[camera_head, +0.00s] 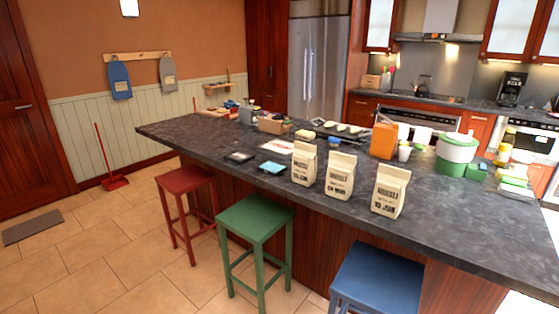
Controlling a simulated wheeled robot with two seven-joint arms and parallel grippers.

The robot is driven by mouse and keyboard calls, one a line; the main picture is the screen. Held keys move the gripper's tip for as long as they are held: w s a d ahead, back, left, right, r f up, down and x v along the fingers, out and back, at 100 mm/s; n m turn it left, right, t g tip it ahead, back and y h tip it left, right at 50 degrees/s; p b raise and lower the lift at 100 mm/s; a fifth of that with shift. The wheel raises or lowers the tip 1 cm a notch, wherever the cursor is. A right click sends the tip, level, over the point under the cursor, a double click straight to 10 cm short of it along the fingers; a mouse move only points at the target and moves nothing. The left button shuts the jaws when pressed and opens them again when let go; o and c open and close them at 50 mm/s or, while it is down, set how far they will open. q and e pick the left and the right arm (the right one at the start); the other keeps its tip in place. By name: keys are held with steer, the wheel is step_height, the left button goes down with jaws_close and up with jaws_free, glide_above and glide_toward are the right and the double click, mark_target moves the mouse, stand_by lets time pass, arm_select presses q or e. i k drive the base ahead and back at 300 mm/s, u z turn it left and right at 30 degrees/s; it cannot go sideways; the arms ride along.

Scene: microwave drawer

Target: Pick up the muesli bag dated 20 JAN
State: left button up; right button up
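Three cream muesli bags with dark print stand upright in a row near the front edge of the island counter. The left bag (304,163) stands farthest back, the middle bag (341,176) is beside it, and the right bag (390,191) is nearest. Each front carries the word MUESLI with a smaller date line below. The date lines are too small and blurred to read surely, so I cannot tell which bag says 20 JAN. Neither of my grippers is in view.
The dark island counter (440,209) has bare room in front of and right of the bags. Red (187,181), green (255,217) and blue (378,279) stools stand along its front. An orange box (383,140) and a green-white pot (457,153) stand behind the bags.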

mark_target(304, 165)
steer(key=z, duration=0.45)
steer(key=i, duration=0.95)
steer(key=z, duration=0.75)
